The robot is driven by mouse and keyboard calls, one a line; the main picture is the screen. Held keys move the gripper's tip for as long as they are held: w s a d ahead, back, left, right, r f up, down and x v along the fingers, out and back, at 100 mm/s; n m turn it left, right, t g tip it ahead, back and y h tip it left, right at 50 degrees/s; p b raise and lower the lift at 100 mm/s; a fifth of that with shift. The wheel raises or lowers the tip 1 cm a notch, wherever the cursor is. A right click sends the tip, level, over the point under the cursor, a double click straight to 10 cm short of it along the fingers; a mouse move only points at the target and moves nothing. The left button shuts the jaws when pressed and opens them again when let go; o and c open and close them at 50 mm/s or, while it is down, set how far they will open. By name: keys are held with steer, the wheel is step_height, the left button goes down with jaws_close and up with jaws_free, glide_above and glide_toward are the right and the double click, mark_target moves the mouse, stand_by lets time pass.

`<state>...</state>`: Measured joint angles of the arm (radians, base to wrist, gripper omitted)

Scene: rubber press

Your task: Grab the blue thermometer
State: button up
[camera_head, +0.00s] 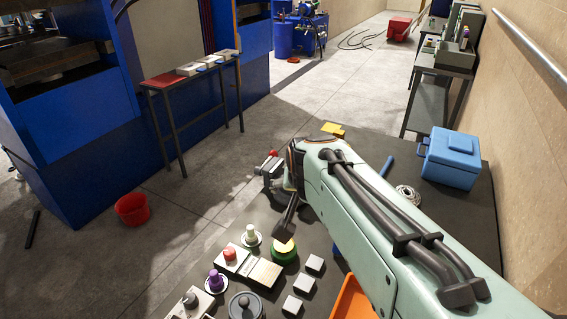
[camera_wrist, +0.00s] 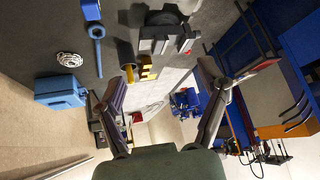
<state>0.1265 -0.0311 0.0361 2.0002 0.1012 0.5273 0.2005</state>
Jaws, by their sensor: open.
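A slim blue tool with a rounded head, which looks like the blue thermometer (camera_wrist: 97,47), lies on the dark table at the upper left of the wrist view. In the head view a short part of the blue thermometer (camera_head: 387,166) shows just beyond my arm; the rest is hidden. My gripper (camera_wrist: 160,73) is open, its two fingers wide apart with nothing between them. In the head view my gripper (camera_head: 285,222) is partly hidden by my own arm, left of the thermometer and apart from it.
A blue cooler box (camera_head: 452,158) and a coiled white item (camera_head: 408,193) stand near the thermometer. A clamp-like grey device (camera_head: 271,172) and yellow blocks (camera_head: 333,129) are at the table's far edge. Several knobs and blocks fill the near left; an orange tray (camera_head: 353,300) is at the front.

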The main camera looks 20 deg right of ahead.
steer(key=w+d+f+m+g+h, duration=0.1)
steer(key=w+d+f+m+h, duration=0.15)
steer(key=w+d+f, duration=0.8)
steer(key=s+d+f+g, duration=0.1)
steer(key=f, duration=0.3)
steer(key=s+d+f+m+g+y, duration=0.1)
steer(key=s+d+f, duration=0.1)
steer(key=f, duration=0.3)
steer(key=s+d+f, duration=0.1)
steer(key=d+f, duration=0.1)
steer(key=f, duration=0.3)
steer(key=shift+s+m+g+y, duration=0.25)
steer(key=shift+g, duration=0.15)
steer(key=shift+d+x, duration=0.2)
steer(key=shift+x, duration=2.95)
steer(key=shift+r, duration=0.1)
steer(key=c, duration=1.2)
